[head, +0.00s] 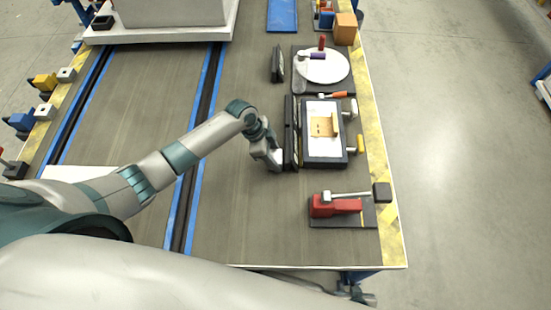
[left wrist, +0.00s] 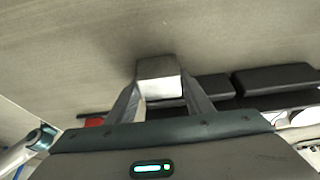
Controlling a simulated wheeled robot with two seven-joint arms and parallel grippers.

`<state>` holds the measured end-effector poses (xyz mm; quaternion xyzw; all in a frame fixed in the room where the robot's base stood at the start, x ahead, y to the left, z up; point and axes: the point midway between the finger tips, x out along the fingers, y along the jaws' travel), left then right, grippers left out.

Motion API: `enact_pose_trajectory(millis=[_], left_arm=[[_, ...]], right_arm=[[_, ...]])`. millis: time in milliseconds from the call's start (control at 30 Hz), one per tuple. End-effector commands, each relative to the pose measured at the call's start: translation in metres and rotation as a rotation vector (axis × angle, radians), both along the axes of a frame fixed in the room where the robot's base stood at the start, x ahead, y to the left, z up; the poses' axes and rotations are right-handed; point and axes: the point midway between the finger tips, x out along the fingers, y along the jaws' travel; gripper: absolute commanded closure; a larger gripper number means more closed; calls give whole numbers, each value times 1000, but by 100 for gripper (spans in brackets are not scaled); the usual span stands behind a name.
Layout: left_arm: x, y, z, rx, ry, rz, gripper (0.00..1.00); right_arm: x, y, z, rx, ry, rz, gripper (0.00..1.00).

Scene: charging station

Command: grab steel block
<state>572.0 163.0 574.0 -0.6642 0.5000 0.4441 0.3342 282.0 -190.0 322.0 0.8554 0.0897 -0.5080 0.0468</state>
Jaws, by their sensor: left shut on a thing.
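The steel block (left wrist: 160,70) is a small shiny grey block between the fingertips of my left gripper (left wrist: 160,85) in the left wrist view. The fingers are shut on its two sides. In the head view, my left gripper (head: 273,161) is low over the grey table, just left of a black upright panel (head: 289,135); the block is too small to make out there. My right gripper (head: 360,296) seems to show at the bottom, past the table's front edge, small and partly hidden; its fingers cannot be made out.
A black-framed tray (head: 325,157) with a tan piece stands right of the panel. A red vise (head: 335,206) is nearer on the right, and a white round plate (head: 324,66) is farther back. Blue-edged rails (head: 189,170) run left of the gripper. The table between rails and vise is clear.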

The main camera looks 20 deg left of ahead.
Motion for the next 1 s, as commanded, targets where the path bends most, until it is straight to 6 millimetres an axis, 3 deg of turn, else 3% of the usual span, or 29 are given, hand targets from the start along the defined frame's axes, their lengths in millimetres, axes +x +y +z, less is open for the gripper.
enact_pose_trajectory(millis=[333,800,1000], left_arm=[[2,0,14,-1,-4,-1,92],[2,0,84,-2,-5,-1,92],[1,-1,99,-2,-2,-1,92]], right_arm=[[0,1,0,0,1,1,69],[-3,1,-2,-1,10,2,69],[-3,0,-1,-2,15,1,69]])
